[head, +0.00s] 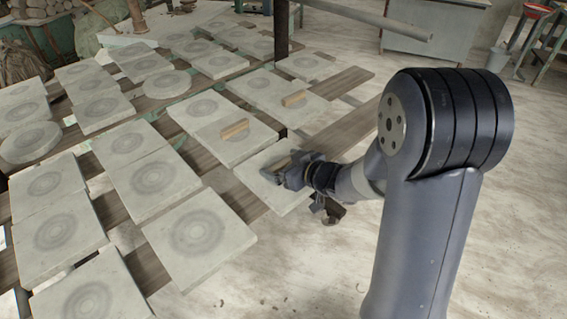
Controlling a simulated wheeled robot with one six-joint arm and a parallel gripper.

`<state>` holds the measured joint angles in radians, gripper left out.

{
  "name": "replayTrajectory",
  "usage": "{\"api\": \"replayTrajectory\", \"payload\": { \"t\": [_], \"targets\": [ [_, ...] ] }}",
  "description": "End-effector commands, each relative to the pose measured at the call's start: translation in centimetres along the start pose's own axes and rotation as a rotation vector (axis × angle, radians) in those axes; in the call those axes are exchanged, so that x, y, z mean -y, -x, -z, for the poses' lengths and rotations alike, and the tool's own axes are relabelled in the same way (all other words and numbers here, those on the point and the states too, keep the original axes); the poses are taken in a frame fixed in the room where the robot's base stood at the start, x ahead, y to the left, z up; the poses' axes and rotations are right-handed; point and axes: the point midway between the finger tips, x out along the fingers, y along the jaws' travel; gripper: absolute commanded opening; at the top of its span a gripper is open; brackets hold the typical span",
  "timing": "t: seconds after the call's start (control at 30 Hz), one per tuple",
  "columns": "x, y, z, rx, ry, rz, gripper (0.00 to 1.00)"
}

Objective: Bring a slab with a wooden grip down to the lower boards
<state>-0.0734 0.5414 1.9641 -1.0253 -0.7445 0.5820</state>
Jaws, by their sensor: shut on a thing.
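My gripper (289,169) is shut on the wooden grip of a square grey slab (271,195) near the middle of the head view. The gripper and wrist hide most of that grip and part of the slab's top. The slab looks about level, at the right side of the boards; I cannot tell whether it touches them. Another slab with a wooden grip (235,129) lies just behind and left of it. A third slab with a wooden grip (293,99) lies farther back. Bare wooden boards (340,127) show beside these slabs; I cannot tell which boards are lower.
Many plain slabs with ring marks, such as a near one (197,234), cover the boards on the left. A bucket (498,58) is at the far right. Floor (300,270) is open in front.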

Motion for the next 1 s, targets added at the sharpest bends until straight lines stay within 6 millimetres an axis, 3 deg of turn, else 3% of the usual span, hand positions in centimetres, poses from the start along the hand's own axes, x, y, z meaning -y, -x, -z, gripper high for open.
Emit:
{"api": "replayTrajectory", "payload": {
  "t": [0.83, 0.87, 1.0],
  "targets": [
    [-0.03, -0.25, -0.41, -0.005, 0.001, 0.0, 0.36],
    [-0.03, -0.25, -0.4, -0.005, 0.001, 0.0, 0.93],
    [-0.02, -0.25, -0.47, -0.004, 0.001, 0.0, 1.0]
  ]
}}
